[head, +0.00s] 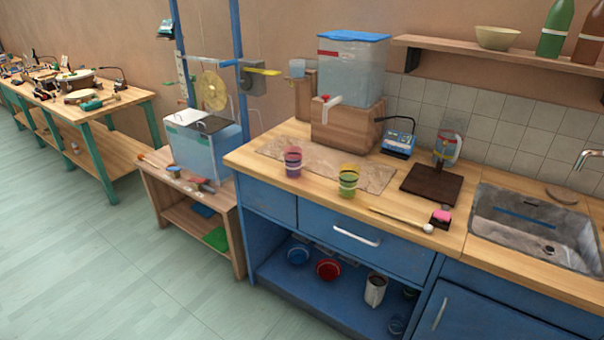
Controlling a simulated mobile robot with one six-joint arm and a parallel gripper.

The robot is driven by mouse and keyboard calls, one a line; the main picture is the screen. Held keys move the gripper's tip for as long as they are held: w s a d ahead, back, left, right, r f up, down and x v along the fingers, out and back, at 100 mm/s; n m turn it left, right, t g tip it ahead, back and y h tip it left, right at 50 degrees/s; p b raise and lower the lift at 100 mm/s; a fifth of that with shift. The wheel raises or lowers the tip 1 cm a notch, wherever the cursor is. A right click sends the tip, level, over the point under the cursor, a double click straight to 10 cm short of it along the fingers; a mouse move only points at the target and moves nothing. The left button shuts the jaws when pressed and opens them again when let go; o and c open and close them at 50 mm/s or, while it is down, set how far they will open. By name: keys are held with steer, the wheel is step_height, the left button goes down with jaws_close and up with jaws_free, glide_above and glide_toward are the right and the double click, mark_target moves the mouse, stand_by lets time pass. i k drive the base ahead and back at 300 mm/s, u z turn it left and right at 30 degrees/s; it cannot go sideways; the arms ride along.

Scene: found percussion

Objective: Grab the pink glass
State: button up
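The pink glass (292,161) stands upright on a beige mat (325,169) on the wooden counter, near its front left part. A yellow-green glass (348,181) stands to its right, closer to the front edge, with a gap between the two. Nothing covers the pink glass. My gripper is not in view.
A large water container (352,75) with a tap rests on a wooden block (346,130) behind the glasses. A dark board (431,185), a mallet (400,218) and a sink (535,225) lie to the right. Floor (100,260) at left is clear.

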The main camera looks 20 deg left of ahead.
mark_target(293, 163)
steer(key=u, duration=0.95)
